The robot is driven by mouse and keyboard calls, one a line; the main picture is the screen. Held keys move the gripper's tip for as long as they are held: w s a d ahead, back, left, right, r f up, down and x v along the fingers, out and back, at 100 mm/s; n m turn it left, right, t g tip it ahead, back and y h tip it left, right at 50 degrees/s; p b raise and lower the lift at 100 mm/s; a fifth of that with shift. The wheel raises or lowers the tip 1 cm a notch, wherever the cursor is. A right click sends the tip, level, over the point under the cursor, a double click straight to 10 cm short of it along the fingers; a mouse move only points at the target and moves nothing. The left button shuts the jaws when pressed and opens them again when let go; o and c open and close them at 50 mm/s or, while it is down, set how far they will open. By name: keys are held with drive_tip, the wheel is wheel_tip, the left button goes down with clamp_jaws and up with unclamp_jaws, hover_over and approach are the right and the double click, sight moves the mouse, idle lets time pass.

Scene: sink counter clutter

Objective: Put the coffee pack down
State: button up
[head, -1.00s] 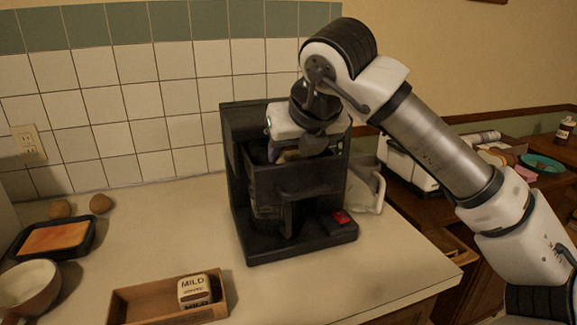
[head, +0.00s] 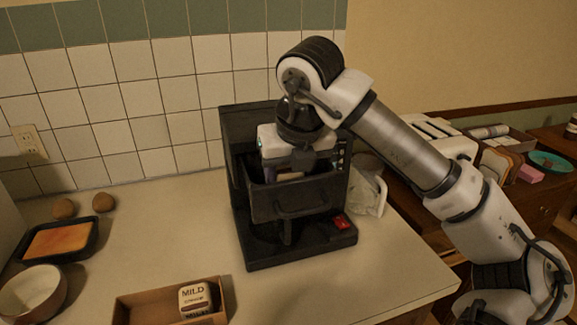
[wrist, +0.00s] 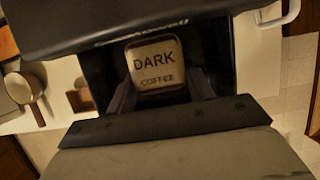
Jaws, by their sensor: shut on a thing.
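My gripper (head: 290,172) is shut on a pale coffee pack marked "DARK COFFEE" (wrist: 155,66), which shows between the two fingers in the wrist view. In the head view the gripper points down into the open upper part of the black coffee machine (head: 235,150), behind the front with the handle (head: 300,209). Only a pale sliver of the pack shows there. I cannot tell whether the pack touches the bottom of that space.
A wooden box (head: 150,306) at the front holds a pack marked "MILD" (head: 195,299). Counter between is clear.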

drive_tip(key=shift+f+b, duration=0.25)
drive_tip(key=shift+b, duration=0.05)
drive_tip(key=o, duration=1)
drive_tip(key=shift+a+r, duration=0.1)
drive_tip(key=shift+c, duration=0.2)
drive_tip(key=shift+r, duration=0.1)
drive_tip(key=shift+r+p, duration=0.25)
drive_tip(key=shift+p, duration=0.2)
drive_tip(key=b+v, duration=0.2)
drive_tip(key=v, duration=0.9)
drive_tip(key=shift+s+r, duration=0.25)
drive_tip(key=shift+r, duration=0.05)
